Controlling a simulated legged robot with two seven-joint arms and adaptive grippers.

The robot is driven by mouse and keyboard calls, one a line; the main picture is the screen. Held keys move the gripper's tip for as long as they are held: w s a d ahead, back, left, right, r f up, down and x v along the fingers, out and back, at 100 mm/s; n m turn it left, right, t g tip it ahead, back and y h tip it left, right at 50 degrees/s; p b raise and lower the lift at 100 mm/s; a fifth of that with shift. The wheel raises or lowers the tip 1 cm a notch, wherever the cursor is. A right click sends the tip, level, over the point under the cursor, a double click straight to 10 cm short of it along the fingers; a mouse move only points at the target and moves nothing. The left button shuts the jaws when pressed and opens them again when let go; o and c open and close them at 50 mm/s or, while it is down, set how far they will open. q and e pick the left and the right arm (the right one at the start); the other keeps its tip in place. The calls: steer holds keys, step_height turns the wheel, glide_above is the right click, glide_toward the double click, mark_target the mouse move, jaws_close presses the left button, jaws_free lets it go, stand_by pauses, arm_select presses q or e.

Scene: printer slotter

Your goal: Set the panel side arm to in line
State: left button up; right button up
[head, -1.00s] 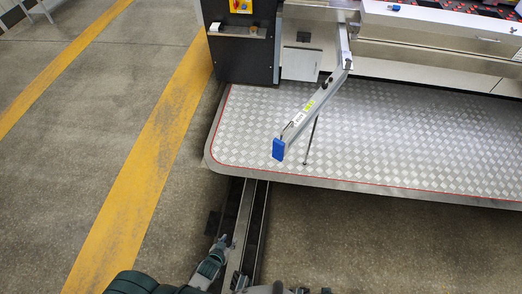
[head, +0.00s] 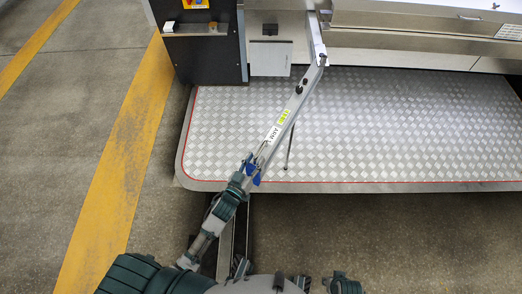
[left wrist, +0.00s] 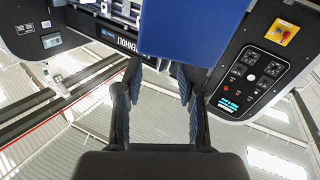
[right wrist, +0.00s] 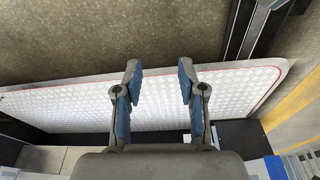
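The panel side arm is a long grey bar (head: 290,108) with a white and yellow label. It slants from the machine down and left over the metal platform. A thin rod hangs below it. Its blue end cap (head: 256,180) is partly hidden by my left gripper (head: 254,166), which is at that end. In the left wrist view the cap (left wrist: 190,28) fills the upper middle, at the tips of my left gripper (left wrist: 158,72). Those fingers are apart; contact is unclear. My right gripper (right wrist: 158,75) is open and empty, over the platform in its view.
The checkered metal platform (head: 400,130) has a red line along its rim. A black machine cabinet (head: 205,55) stands at its left back. A dark rail (head: 232,240) lies on the floor in front. Yellow floor stripes (head: 125,150) run at left, with open floor around.

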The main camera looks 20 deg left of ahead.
mark_target(265, 142)
arm_select(q)
steer(key=w, duration=0.4)
steer(key=shift+w+d+f, duration=0.1)
steer(key=shift+f, duration=0.1)
steer(key=shift+w+r, duration=0.1)
steer(key=shift+w, duration=0.1)
steer(key=shift+w+d, duration=0.15)
steer(key=shift+d, duration=0.05)
arm_select(e)
steer(key=shift+a+r, duration=0.2)
steer(key=shift+r, duration=0.75)
arm_select(q)
steer(key=shift+d, duration=0.1)
arm_select(e)
steer(key=shift+d, duration=0.15)
arm_select(q)
steer(key=c, duration=0.5)
jaws_close()
arm_select(e)
steer(key=shift+f, duration=0.1)
